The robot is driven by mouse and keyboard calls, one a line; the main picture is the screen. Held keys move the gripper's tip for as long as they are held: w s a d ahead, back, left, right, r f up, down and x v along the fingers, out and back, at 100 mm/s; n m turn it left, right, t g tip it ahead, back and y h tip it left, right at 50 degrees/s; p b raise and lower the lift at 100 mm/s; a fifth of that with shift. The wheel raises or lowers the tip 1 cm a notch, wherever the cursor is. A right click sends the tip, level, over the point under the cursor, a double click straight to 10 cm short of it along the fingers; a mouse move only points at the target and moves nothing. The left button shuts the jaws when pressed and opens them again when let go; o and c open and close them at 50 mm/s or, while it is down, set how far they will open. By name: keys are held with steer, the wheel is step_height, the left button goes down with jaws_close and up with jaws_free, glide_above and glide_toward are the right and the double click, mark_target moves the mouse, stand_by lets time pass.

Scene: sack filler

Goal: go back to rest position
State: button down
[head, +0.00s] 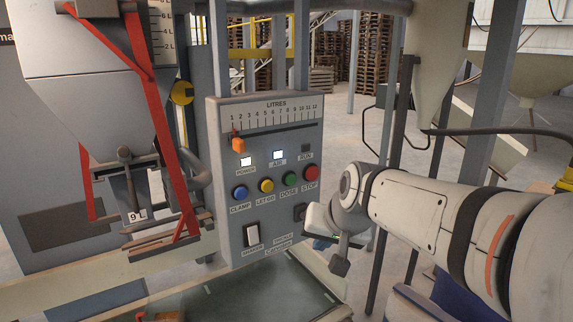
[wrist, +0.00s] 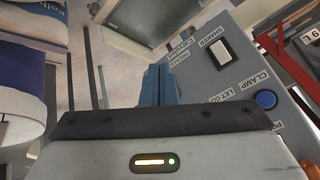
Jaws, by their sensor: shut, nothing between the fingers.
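My gripper shows at the centre of the wrist view (wrist: 158,86), its two blue fingers together with nothing between them. In the head view my arm reaches in from the right and its end is beside the lower right of the grey control panel (head: 266,207). The fingers are mostly hidden there behind my wrist. In the wrist view the panel (wrist: 215,95) lies to the right of the fingers; I cannot tell whether they touch it.
The panel has a blue CLAMP button (head: 240,193), yellow (head: 266,185), green (head: 289,179) and red STOP (head: 310,173) buttons, a white rocker switch (head: 252,236) and an orange slider (head: 238,144). POWER and AIR lamps are lit; RUN is dark. A hopper (head: 90,105) with red bars stands left.

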steer(key=s+d+f+g+h, duration=0.1)
steer(key=s+d+f, duration=0.2)
steer(key=s, duration=0.2)
steer(key=s+d+f+g, duration=0.1)
steer(key=s+d+f, duration=0.2)
steer(key=s, duration=0.3)
steer(key=s+d+f+n+g+h, duration=0.1)
steer(key=s+d+f, duration=0.2)
steer(key=s+f, duration=0.1)
steer(key=shift+s+h, duration=0.3)
steer(key=shift+s, duration=0.5)
stand_by(1.8)
